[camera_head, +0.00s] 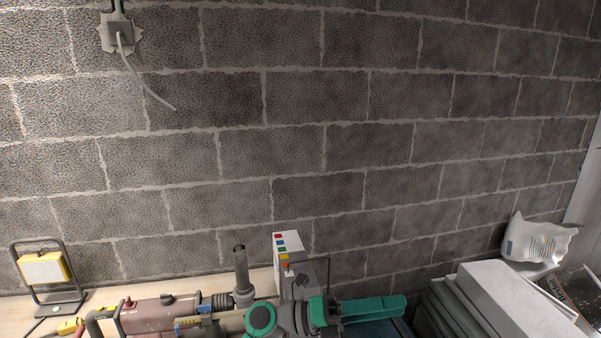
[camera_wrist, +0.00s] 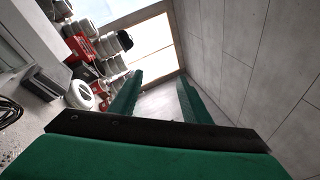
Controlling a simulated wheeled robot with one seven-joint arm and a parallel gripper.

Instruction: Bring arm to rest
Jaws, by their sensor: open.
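My gripper (camera_wrist: 161,76) shows in the wrist view as two green fingers standing apart, with nothing between them. In the head view, green and dark grey parts of my arm cross the bottom edge, in front of the bench. A green part of it reaches right, past the grey box with coloured buttons (camera_head: 288,243). The rest of my arm is cut off by the frame's lower edge.
A reddish machine (camera_head: 150,315) and a yellow work light (camera_head: 44,269) stand on the wooden bench at left. A white bag (camera_head: 538,239) lies behind grey boxes (camera_head: 500,290) at right. White reels and red items (camera_wrist: 78,50) crowd the wrist view's left side; a panelled wall fills its right.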

